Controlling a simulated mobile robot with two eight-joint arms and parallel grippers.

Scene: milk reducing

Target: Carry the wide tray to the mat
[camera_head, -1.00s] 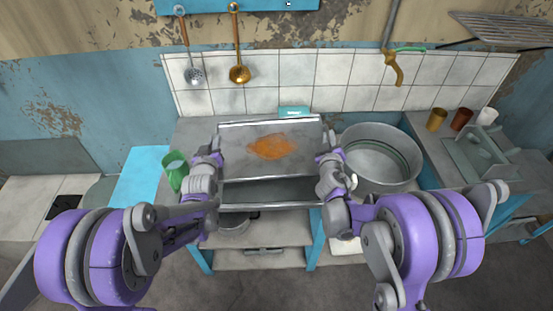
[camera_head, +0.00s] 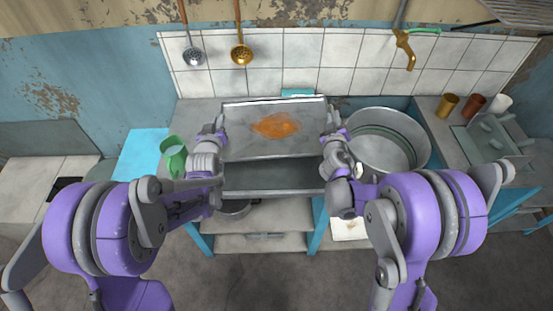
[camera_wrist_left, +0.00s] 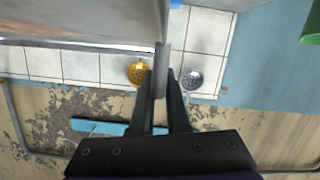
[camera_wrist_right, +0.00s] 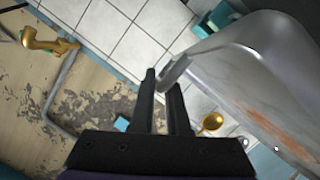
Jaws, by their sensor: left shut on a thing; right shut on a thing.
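The wide tray (camera_head: 243,146) is grey metal with an orange stain on its floor. It is in the middle of the head view, held between my two grippers. My left gripper (camera_head: 222,127) is shut on its left edge; the fingers show in the left wrist view (camera_wrist_left: 162,75). My right gripper (camera_head: 333,122) is shut on its right edge; the right wrist view shows its fingers (camera_wrist_right: 165,85) at the rim of the tray (camera_wrist_right: 240,80). A flat light-blue rectangle (camera_head: 140,153), which looks like the mat, lies left of the tray.
A green cup (camera_head: 174,160) stands between the light-blue rectangle and my left gripper. A large round metal pot (camera_head: 385,140) stands close to the right of my right gripper. Several small cups (camera_head: 473,105) and a rack are farther right. A tiled wall (camera_head: 330,68) with hanging ladles is behind.

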